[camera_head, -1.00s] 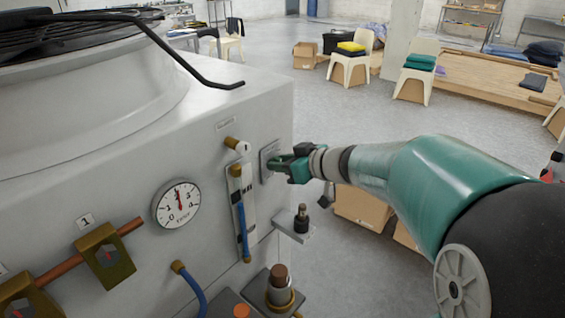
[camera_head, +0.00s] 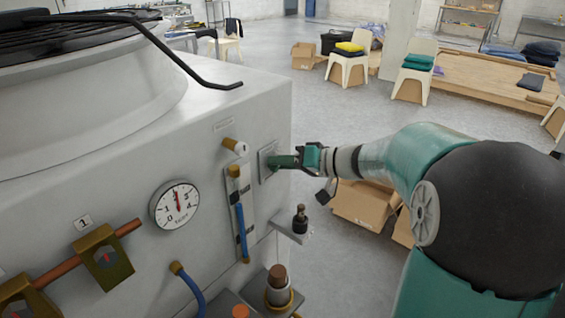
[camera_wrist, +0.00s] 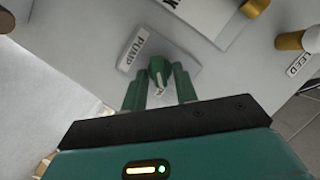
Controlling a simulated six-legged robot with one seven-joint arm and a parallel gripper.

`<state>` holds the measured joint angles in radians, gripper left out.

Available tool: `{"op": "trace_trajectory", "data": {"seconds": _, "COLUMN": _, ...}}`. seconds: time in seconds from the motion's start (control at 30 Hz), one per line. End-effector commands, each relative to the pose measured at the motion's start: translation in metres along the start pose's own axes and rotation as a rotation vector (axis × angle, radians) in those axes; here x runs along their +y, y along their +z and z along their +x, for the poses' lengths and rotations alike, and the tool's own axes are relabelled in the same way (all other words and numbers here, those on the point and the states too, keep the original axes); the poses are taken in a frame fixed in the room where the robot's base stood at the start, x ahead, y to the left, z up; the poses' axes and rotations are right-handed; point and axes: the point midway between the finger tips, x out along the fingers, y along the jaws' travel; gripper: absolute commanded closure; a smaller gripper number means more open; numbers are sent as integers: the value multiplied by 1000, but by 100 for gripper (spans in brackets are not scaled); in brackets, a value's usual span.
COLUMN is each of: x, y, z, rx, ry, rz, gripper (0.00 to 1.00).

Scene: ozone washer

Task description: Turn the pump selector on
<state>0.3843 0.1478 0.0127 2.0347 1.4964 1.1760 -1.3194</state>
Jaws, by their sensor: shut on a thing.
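The pump selector is a small green pointed knob (camera_wrist: 158,72) on a grey square plate (camera_wrist: 175,62) with a "PUMP" label (camera_wrist: 137,50) beside it, in the wrist view. My gripper (camera_wrist: 158,90) has its two green fingers on either side of the knob, shut on it. In the head view my gripper (camera_head: 282,161) reaches in from the right to the selector plate (camera_head: 265,160) on the machine's front panel. The fingers hide the knob there.
A flow tube with a blue hose (camera_head: 240,215) and a brass-and-white knob (camera_head: 235,146) sit just left of the plate. A round gauge (camera_head: 175,206) is further left.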

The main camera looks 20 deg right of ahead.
Motion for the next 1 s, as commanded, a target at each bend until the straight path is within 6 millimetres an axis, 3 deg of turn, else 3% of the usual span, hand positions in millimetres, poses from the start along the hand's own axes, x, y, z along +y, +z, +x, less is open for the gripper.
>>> {"op": "trace_trajectory", "data": {"seconds": 0.6, "x": 8, "y": 3, "z": 1, "rx": -1, "ry": -217, "rz": 528, "gripper": 94}}
{"op": "trace_trajectory", "data": {"seconds": 1.0, "x": 8, "y": 4, "z": 2, "rx": -2, "ry": -299, "rz": 724, "gripper": 94}}
